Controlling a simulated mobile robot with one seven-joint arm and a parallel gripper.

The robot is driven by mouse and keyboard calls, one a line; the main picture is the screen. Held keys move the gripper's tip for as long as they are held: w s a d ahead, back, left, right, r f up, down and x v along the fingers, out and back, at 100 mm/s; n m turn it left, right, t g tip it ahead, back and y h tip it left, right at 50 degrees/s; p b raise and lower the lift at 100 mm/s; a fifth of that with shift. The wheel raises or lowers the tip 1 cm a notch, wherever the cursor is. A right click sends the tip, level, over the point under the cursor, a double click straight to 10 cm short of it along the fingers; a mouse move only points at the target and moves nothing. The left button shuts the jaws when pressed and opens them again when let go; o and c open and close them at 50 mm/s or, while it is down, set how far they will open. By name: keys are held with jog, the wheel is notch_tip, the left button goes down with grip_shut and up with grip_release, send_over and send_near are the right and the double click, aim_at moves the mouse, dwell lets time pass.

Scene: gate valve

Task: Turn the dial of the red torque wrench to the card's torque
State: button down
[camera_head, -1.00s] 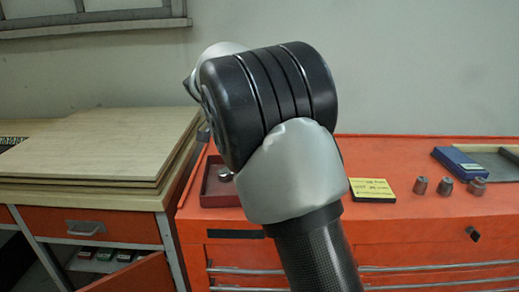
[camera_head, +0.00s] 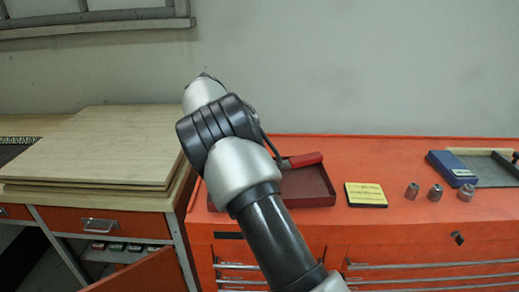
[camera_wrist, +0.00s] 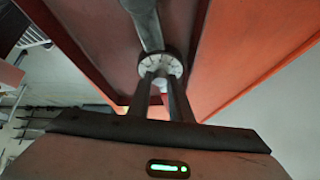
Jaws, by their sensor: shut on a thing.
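In the head view a red handle with a dark shaft (camera_head: 306,160), seemingly the red torque wrench, lies across the back of a dark red tray (camera_head: 308,190); my arm hides part of it. In the wrist view the wrench's grey shaft (camera_wrist: 145,22) runs to a round, pale dial (camera_wrist: 160,63) with dark marks, too small to read. My gripper (camera_wrist: 160,78) has its two fingers shut on the dial's near side. The yellow card (camera_head: 366,195) lies on the red cabinet top right of the tray; its writing is not legible.
A wooden bench (camera_head: 95,150) stands left of the red cabinet (camera_head: 390,165).

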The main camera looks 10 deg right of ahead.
jog(key=shift+f+m, duration=0.1)
jog(key=shift+m, duration=0.2)
jog(key=c, duration=1.6)
grip_release()
jog(key=shift+p, duration=0.3)
